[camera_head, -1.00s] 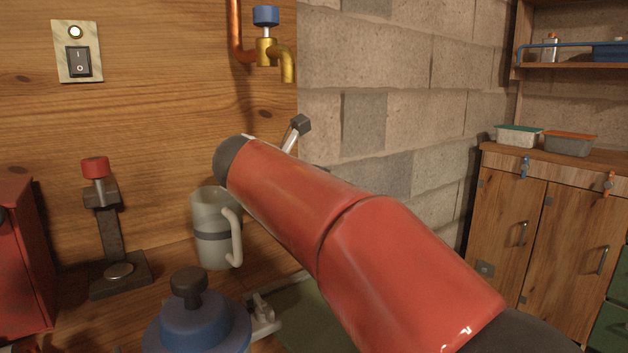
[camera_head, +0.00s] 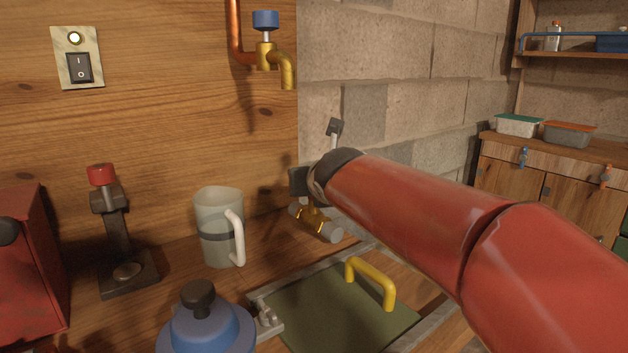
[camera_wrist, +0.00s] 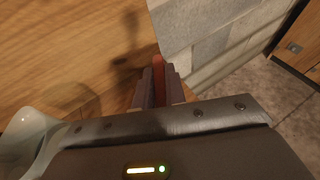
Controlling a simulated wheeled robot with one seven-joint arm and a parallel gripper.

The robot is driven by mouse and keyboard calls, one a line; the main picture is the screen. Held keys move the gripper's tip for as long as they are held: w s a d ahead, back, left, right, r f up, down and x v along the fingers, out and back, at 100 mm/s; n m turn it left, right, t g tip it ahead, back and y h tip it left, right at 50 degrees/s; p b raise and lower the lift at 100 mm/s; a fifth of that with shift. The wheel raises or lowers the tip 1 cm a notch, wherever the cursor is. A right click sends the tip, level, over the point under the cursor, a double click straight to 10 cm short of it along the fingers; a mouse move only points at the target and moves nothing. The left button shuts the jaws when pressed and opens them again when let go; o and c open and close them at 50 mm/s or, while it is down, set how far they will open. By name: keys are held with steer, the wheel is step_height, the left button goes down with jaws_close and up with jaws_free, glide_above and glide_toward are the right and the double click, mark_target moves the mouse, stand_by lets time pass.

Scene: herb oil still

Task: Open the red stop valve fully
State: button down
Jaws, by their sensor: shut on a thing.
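The stop valve (camera_head: 314,222) is a brass body with grey pipe ends, low by the wooden back wall in the head view. Its red handle (camera_wrist: 158,62) shows only in the wrist view, as a narrow red bar between my fingers. My gripper (camera_wrist: 160,85) is shut on this red handle. In the head view my gripper (camera_head: 300,182) shows as a dark block just above the brass body, partly behind my red arm. The handle is hidden in that view, and I cannot tell its angle against the pipe.
A grey jug (camera_head: 221,235) stands just left of the valve. A green hatch (camera_head: 340,315) with a yellow handle (camera_head: 372,283) lies in front. A blue lid (camera_head: 205,330) with a black knob is nearer. A brass tap (camera_head: 268,55) hangs above. A red-topped stand (camera_head: 115,235) is left.

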steer(key=shift+n+y, duration=0.5)
stand_by(0.3)
steer(key=c, duration=1.5)
jaws_free()
steer(key=shift+o, duration=0.2)
steer(key=v, duration=0.7)
steer(key=shift+s+r+b, duration=0.25)
steer(key=shift+s+b, duration=0.05)
steer(key=shift+b, duration=0.15)
steer(key=shift+d, duration=0.1)
